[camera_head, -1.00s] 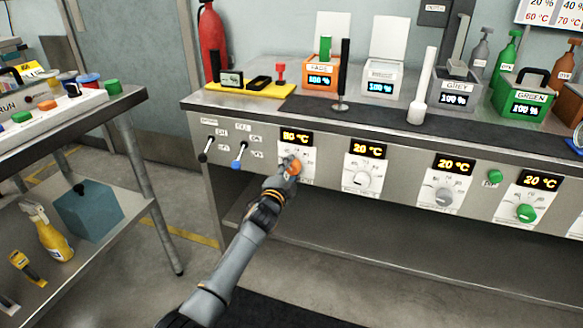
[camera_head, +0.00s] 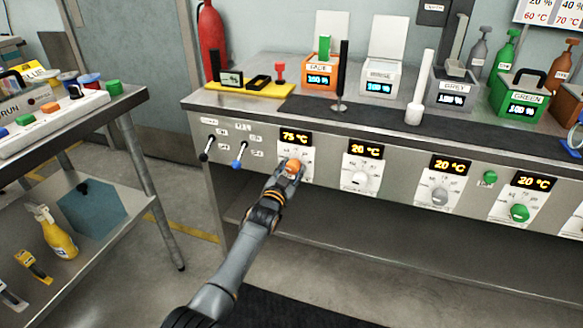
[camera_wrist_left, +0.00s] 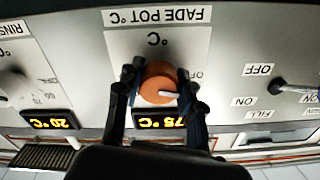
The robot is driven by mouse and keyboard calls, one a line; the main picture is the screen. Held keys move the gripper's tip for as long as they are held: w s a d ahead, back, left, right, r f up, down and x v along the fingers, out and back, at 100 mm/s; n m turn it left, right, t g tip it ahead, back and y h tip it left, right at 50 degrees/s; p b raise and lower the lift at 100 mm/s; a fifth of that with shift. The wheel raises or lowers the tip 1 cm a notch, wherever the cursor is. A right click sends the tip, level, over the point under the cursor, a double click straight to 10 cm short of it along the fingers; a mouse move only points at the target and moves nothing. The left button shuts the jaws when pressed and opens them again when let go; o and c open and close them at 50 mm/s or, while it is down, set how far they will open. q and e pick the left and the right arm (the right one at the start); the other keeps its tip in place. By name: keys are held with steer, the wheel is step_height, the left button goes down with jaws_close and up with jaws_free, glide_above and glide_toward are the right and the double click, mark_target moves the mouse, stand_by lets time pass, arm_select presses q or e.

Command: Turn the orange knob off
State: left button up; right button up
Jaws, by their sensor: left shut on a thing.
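The orange knob (camera_head: 294,165) is on the front panel of the workbench, below a display (camera_head: 295,138) reading 75 °C. My left gripper (camera_head: 289,171) reaches it from below and is shut on it. In the left wrist view, the picture is upside down and the two dark fingers (camera_wrist_left: 158,80) press on either side of the orange knob (camera_wrist_left: 158,90). A light pointer mark shows on the knob's face. The label there reads FADE POT °C. My right gripper is not in view.
Other temperature knobs run to the right: a white one (camera_head: 360,179), a grey one (camera_head: 439,197) and a green one (camera_head: 519,213), with displays near 20 °C. Two levers, black (camera_head: 207,150) and blue (camera_head: 239,159), sit left of the orange knob. A side table (camera_head: 128,96) stands left.

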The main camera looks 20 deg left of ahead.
arm_select(q)
steer(key=shift+f+n, duration=0.15)
steer(key=shift+n, duration=0.35)
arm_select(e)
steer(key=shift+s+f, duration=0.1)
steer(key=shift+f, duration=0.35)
arm_select(q)
steer(key=o, duration=1.2)
steer(key=shift+s, duration=0.1)
steer(key=s, duration=1.2)
steer(key=shift+a, duration=0.25)
steer(key=shift+w, duration=0.1)
